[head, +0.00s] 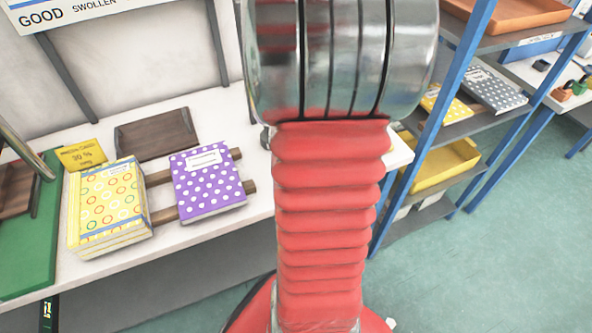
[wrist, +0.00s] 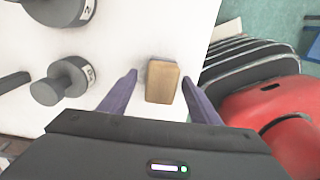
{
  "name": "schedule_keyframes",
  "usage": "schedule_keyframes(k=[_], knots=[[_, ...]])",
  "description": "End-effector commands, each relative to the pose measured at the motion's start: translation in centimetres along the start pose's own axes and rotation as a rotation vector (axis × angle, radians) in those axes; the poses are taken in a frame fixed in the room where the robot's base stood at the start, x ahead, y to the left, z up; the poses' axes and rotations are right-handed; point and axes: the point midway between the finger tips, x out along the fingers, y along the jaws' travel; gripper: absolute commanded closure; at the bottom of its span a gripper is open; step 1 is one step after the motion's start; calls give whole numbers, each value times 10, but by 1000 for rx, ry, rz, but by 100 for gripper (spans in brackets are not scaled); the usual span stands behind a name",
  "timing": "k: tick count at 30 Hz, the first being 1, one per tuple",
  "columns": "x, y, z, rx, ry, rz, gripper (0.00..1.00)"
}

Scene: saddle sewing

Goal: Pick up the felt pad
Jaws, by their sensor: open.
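My gripper (wrist: 160,76) is open, with one purple finger to the left of the block and one to the right. Gaps show on both sides, and nothing is held. I cannot tell how far above the tabletop the fingers are. In the head view my red-sleeved arm covers the middle, and neither the block nor the gripper shows.
Grey cylindrical weights (wrist: 64,83) stand left of the block. The tabletop's edge lies close on its right. In the head view, a yellow book (head: 108,203) and a purple dotted book (head: 207,182) lie on the bench, left of a blue-framed shelf (head: 425,140).

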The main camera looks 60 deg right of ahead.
Motion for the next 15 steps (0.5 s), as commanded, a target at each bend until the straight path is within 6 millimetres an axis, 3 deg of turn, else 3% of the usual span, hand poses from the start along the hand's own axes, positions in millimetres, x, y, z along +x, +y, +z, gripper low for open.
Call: schedule_keyframes(k=[10,15], knots=[[0,0,0,0,0,0,43],[0,0,0,0,0,0,54]])
